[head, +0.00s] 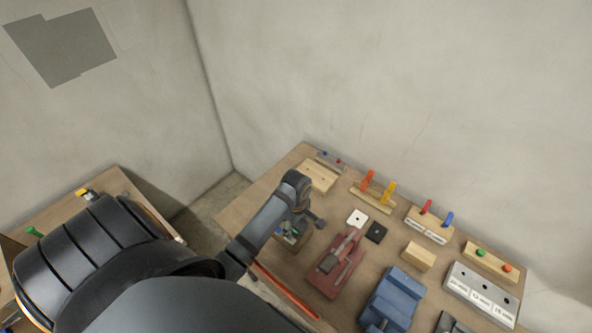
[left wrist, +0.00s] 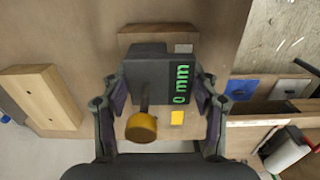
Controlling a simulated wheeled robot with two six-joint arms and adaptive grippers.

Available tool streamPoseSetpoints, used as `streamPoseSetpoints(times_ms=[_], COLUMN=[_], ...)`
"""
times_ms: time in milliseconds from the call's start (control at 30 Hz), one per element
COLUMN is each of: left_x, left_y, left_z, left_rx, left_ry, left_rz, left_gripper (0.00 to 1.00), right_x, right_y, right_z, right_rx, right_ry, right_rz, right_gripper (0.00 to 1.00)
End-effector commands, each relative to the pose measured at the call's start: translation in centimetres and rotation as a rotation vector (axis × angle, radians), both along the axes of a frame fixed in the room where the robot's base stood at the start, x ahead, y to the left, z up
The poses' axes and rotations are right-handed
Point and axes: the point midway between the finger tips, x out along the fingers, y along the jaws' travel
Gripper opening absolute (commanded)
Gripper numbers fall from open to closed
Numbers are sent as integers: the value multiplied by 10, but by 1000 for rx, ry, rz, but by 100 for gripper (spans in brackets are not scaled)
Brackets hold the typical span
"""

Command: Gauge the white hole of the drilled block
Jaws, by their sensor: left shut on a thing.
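My left gripper (head: 296,225) is over the left part of the main table. In the left wrist view, its two fingers (left wrist: 163,100) are shut on a dark box-shaped gauge (left wrist: 150,68). A pale wooden block (head: 318,176) lies at the table's back left. I cannot tell which block has the white hole. My right gripper is not in view.
Colored-handled tools stand in racks (head: 372,199) along the back. Walls rise behind.

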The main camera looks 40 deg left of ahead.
Motion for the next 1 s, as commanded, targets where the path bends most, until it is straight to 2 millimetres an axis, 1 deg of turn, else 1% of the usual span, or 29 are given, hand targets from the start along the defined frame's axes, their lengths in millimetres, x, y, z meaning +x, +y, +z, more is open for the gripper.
streamPoseSetpoints(times_ms=[633, 667, 833, 867, 1000], left_x=[0, 0, 0, 0, 0], left_y=[0, 0, 0, 0, 0], left_z=[-13, -13, -13, -13, -13], left_rx=[0, 0, 0, 0, 0], left_ry=[0, 0, 0, 0, 0], left_rz=[0, 0, 0, 0, 0], left_gripper=[17, 62, 85, 87, 87], right_x=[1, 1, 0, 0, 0], right_y=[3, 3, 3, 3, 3], right_z=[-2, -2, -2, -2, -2], right_rx=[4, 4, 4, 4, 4], right_ry=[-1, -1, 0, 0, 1], right_rz=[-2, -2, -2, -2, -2], right_gripper=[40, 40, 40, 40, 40])
